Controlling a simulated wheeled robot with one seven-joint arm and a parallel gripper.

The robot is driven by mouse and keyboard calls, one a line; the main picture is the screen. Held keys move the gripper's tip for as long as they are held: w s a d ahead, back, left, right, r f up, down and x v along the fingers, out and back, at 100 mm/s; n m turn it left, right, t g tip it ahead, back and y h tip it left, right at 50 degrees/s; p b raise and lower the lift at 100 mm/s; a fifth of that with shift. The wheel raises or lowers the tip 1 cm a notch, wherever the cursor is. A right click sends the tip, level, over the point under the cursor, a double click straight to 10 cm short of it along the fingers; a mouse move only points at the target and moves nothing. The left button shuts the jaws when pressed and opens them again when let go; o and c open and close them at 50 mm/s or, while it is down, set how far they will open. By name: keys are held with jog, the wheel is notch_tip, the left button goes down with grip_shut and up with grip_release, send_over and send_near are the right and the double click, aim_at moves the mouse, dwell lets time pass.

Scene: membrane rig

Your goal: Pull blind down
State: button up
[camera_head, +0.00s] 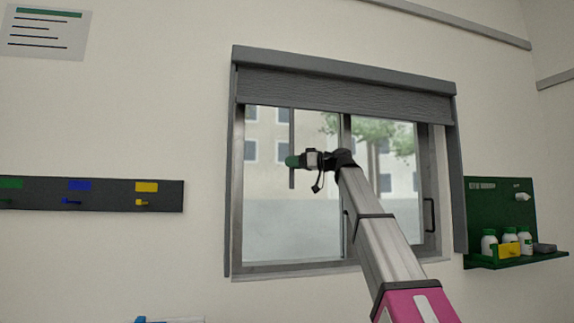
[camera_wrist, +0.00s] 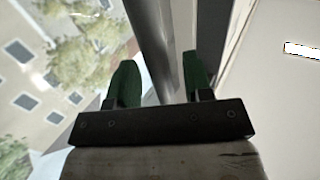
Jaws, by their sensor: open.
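The grey blind (camera_head: 340,95) is rolled mostly up and covers only the top strip of the window. A thin grey rod (camera_head: 291,130) hangs from near the blind's left end, in front of the glass. My gripper (camera_head: 292,161) is at the lower part of this rod and hides a short piece of it. In the wrist view, my open gripper (camera_wrist: 158,72) has its green fingers on either side of the rod (camera_wrist: 152,35). A gap shows between the rod and the left finger; contact with the right finger is unclear.
The window frame (camera_head: 237,190) surrounds the glass, with a dark handle (camera_head: 428,215) at right. A green shelf (camera_head: 520,258) with white bottles is on the right wall. A dark hook rail (camera_head: 100,193) is at left. The wall below the window is mostly clear.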

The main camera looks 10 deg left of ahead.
jog(key=shift+w+a, duration=0.25)
jog(key=shift+a, duration=1)
jog(key=shift+c, duration=0.3)
grip_shut()
notch_tip(320, 180, down, 58)
jog(key=shift+f, duration=0.25)
jog(key=shift+s+f, duration=0.1)
jog(key=shift+o, duration=0.3)
grip_release()
jog(key=shift+d, duration=0.1)
jog(key=s+d, duration=0.2)
jog(key=d, duration=0.8)
jog(key=shift+d, duration=0.25)
